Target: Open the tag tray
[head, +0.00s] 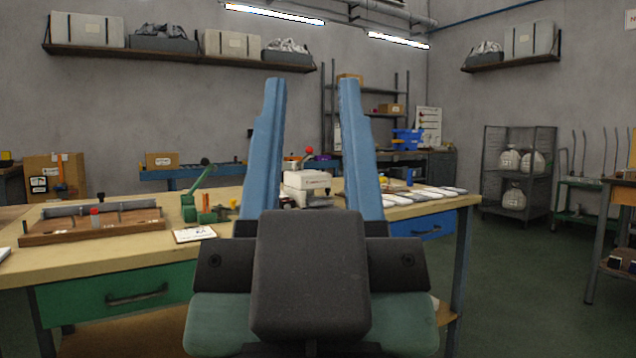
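My gripper (311,82) is large in the foreground, pointing up and away, with two long blue fingers wide apart and nothing between them. It is in front of the workbench (120,251). Nothing in view is clearly marked as the tag tray. A green drawer (75,300) with a dark bar handle (137,294) is under the bench's left part and looks closed. A blue drawer (432,226) with a dark handle is under the right part. My gripper hides its left side, and I cannot tell whether it is fully closed.
On the bench are a wooden rack (90,230), a green lever device (202,205), a paper card (194,234), a white machine (306,186) and several flat pale pieces (425,194). A wire shelf (519,165) with sacks stands at the right. Green floor (520,280) is clear right of the bench.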

